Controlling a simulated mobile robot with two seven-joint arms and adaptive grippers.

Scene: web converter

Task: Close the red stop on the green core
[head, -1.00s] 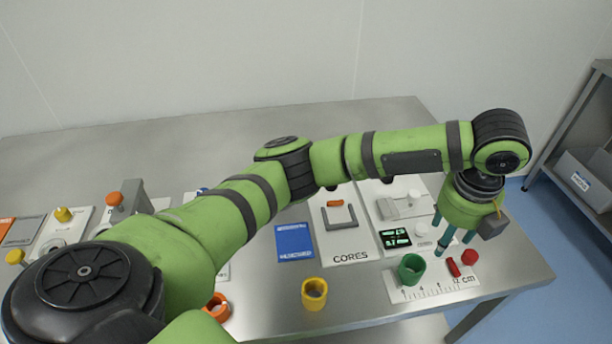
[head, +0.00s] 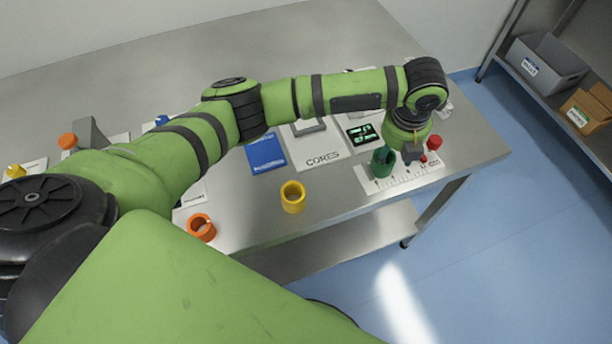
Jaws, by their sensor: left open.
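The green core (head: 382,163) is a short ring standing on the white ruler plate (head: 408,182) marked in cm, near the table's right front. My left gripper (head: 395,156) points down from above, right at the core, and is open. Its fingers overlap the core in the picture, and I cannot tell whether they touch it. The red stop (head: 434,142) shows as a round red part on the plate, right of the gripper. A smaller red piece (head: 423,158) beside it is partly hidden by the gripper. My right gripper is not in view.
A yellow ring (head: 293,197) and an orange ring (head: 201,228) stand near the table's front edge. The CORES panel (head: 322,155), a blue card (head: 265,153) and a dark display (head: 364,135) lie behind. A shelf with bins (head: 546,64) stands right.

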